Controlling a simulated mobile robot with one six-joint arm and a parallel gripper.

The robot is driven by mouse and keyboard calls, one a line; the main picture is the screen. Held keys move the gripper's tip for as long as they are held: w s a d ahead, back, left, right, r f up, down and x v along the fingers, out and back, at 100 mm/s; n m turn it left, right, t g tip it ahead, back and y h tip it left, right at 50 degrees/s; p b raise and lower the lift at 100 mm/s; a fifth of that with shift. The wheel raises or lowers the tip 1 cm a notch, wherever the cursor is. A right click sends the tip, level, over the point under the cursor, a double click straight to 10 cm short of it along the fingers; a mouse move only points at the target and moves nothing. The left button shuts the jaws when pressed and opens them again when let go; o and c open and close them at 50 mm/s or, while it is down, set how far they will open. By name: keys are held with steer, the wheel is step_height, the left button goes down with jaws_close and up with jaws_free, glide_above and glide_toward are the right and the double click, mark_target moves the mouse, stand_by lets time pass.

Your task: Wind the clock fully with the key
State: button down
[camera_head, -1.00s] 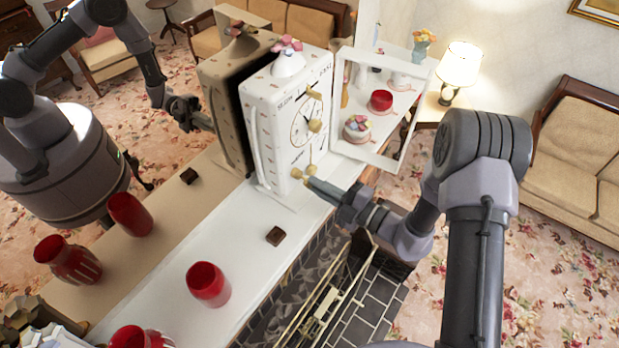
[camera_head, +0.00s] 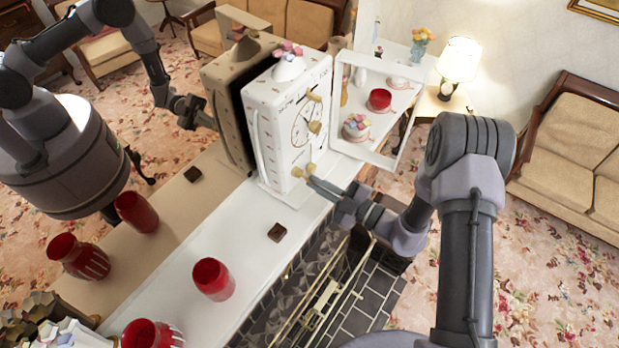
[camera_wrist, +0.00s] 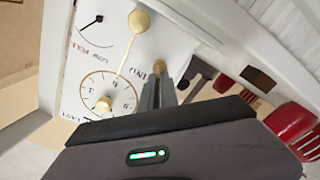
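The white clock (camera_head: 284,133) stands upright on the white mantel, its framed door (camera_head: 337,103) swung open to the right. A brass key (camera_head: 297,172) is at the lower left of its face; in the wrist view the key (camera_wrist: 160,67) sits beside the WIND lettering. My gripper (camera_head: 309,179) reaches in from the right, and its narrow fingers (camera_wrist: 158,95) look closed on the key's near end. The wrist view also shows the numbered dial (camera_wrist: 104,100), the brass pendulum bob (camera_wrist: 139,20) and a small LOW/FULL gauge (camera_wrist: 90,24). The gauge reading is unclear.
A mirror behind the mantel reflects the clock and my arm. A red vase (camera_head: 213,280), another red vase (camera_head: 150,335) and a small dark block (camera_head: 277,232) stand on the mantel (camera_head: 225,235). The fireplace opening with a brass screen (camera_head: 335,290) lies below its front edge.

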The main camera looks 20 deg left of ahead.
steer(key=m, duration=0.1)
steer(key=m+p, duration=0.1)
steer(key=shift+w+r+m, duration=0.1)
steer(key=shift+r+m, duration=0.1)
steer(key=shift+m, duration=0.1)
steer(key=shift+f+m, duration=0.15)
steer(key=shift+m, duration=0.35)
